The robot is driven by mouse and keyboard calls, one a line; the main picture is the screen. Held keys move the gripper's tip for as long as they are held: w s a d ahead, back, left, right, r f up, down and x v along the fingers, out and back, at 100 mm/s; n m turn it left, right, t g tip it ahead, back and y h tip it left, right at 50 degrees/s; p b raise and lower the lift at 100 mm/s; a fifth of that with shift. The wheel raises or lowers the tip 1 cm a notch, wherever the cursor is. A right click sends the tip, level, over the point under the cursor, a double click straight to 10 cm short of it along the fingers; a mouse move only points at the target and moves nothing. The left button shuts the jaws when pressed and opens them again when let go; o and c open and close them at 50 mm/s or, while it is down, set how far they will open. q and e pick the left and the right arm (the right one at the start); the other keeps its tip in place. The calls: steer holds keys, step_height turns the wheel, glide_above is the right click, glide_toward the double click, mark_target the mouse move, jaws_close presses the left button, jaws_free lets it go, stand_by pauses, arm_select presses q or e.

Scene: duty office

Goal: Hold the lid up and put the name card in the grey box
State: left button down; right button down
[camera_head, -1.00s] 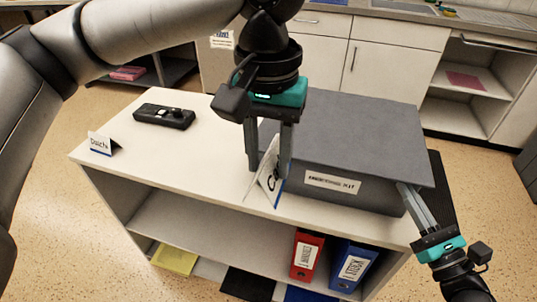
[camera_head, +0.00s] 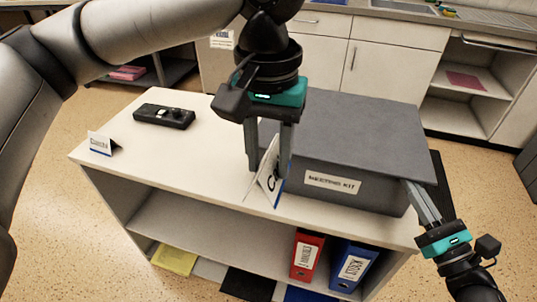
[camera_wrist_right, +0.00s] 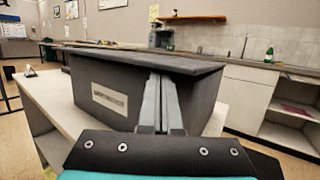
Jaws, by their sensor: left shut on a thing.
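The grey box (camera_head: 365,193), labelled "MEETING KIT", stands on the right of the white cabinet top; it also shows in the right wrist view (camera_wrist_right: 85,80). Its flat grey lid (camera_head: 355,130) covers the opening, so the inside is hidden. My left gripper (camera_head: 268,168) points down and is shut on a white, blue-edged name card (camera_head: 267,183) left of the box. Only a "C" shows on the card; I cannot tell whether it touches the top. My right gripper (camera_head: 418,192) has its fingers together, tips beneath the lid's overhang at the box's right end.
Another name card (camera_head: 101,144) stands at the left end of the cabinet top (camera_head: 190,165), and a black device (camera_head: 164,116) lies behind it. Red (camera_head: 307,256) and blue (camera_head: 352,266) binders stand on the shelf below. The top between device and box is clear.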

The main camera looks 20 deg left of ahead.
mark_target(418, 177)
steer(key=shift+r, duration=0.55)
steer(key=shift+w+r, duration=0.15)
steer(key=shift+r, duration=0.7)
steer(key=shift+w+r, duration=0.1)
steer(key=shift+r, duration=0.85)
steer(key=shift+w+r, duration=0.25)
steer(key=shift+r, duration=0.6)
steer(key=shift+w+r, duration=0.2)
steer(key=shift+r, duration=0.65)
steer(key=shift+w+r, duration=0.15)
steer(key=shift+r, duration=0.25)
steer(key=shift+w+r, duration=0.3)
steer(key=shift+r, duration=0.35)
steer(key=shift+w+r, duration=0.3)
steer(key=shift+r, duration=0.4)
